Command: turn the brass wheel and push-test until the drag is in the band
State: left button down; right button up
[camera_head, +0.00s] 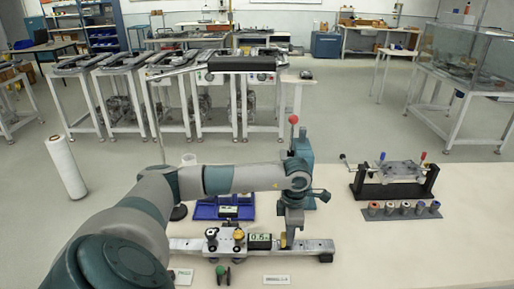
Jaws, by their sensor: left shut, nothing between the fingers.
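The brass wheel (238,234) sits on a small carriage on a metal rail (310,246) at the front of the table. A small display (260,241) beside it seems to read 0.5; its digits are small. My left arm reaches in from the left above the rail. My left gripper (287,240) points down just right of the display, shut and empty. I cannot tell whether it touches the carriage. My right gripper is not in view.
A blue tray (205,211) stands behind the rail, partly hidden by my arm. A teal press (303,150) with a red knob stands behind my gripper. A black stand (425,184) and a rack of spools (402,210) are at the right. The table's right front is clear.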

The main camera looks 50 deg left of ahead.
aim_at(282, 235)
pick_arm(q)
jog(key=shift+s+a+b, duration=0.6)
jog(key=shift+s+a, duration=1.15)
jog(key=shift+s, duration=0.3)
jog(key=shift+w+d, duration=0.1)
dwell(0.5)
jog(key=shift+w+d+r, duration=0.9)
jog(key=shift+w+r, duration=0.1)
jog(key=shift+w, duration=0.05)
jog(key=shift+r+p, duration=1.85)
jog(key=shift+r, duration=1.65)
